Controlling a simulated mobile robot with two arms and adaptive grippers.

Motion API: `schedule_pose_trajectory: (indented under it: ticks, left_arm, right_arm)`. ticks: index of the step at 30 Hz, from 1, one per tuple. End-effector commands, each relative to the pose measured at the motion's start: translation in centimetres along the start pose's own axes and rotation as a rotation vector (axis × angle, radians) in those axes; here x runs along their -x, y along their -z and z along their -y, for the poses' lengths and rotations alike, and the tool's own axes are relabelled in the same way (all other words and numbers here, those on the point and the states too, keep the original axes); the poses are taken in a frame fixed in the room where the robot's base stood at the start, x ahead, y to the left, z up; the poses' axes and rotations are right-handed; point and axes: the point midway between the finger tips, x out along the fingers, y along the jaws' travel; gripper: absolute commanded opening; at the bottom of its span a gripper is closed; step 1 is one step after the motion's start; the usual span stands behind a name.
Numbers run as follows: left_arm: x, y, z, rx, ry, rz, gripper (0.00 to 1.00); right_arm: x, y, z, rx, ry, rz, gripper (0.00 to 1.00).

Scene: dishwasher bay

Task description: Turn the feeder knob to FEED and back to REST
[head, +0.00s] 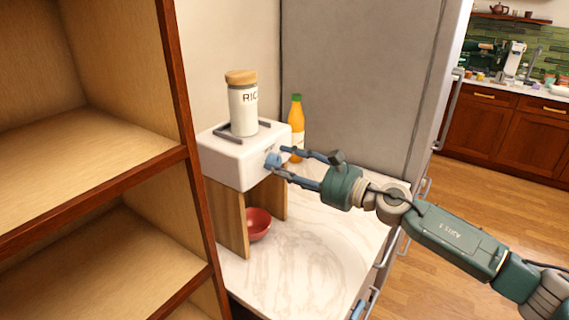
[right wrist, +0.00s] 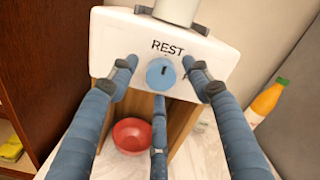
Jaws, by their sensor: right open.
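The feeder is a white box (head: 225,155) on wooden side panels. Its round blue knob (head: 272,160) is on the front face. In the right wrist view the knob (right wrist: 160,73) sits under the word REST, with a small dark mark near its middle. My right gripper (head: 281,161) is open, its fingertips close to the knob. In the right wrist view two fingers flank the knob and a third is below it; I cannot tell whether any touches. A red bowl (head: 258,224) stands under the feeder. My left gripper is not in view.
A jar with a wooden lid (head: 243,105) stands on the feeder. An orange bottle (head: 296,118) is behind it, near a tall grey panel (head: 365,80). A wooden shelf unit (head: 90,120) closes off the left. The marble counter (head: 310,265) is clear in front.

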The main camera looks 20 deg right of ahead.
Motion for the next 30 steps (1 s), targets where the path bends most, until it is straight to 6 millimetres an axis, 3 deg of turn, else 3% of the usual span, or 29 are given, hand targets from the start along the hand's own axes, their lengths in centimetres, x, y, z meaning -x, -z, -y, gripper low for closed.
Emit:
schedule_pose_trajectory:
  ticks: [2,9,20,30]
  left_arm:
    - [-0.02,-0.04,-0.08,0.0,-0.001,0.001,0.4]
    - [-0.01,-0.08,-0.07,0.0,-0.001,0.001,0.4]
    - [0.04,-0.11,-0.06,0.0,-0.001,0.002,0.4]
    - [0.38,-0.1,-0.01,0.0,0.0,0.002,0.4]
  right_arm:
    - [0.02,0.02,-0.02,0.0,0.0,0.0,0.49]
    - [0.03,-0.01,0.0,-0.001,0.0,0.0,0.04]
    - [0.03,-0.11,0.03,-0.025,0.0,0.002,0.04]
    - [0.02,-0.18,0.14,-0.218,0.0,0.002,0.04]
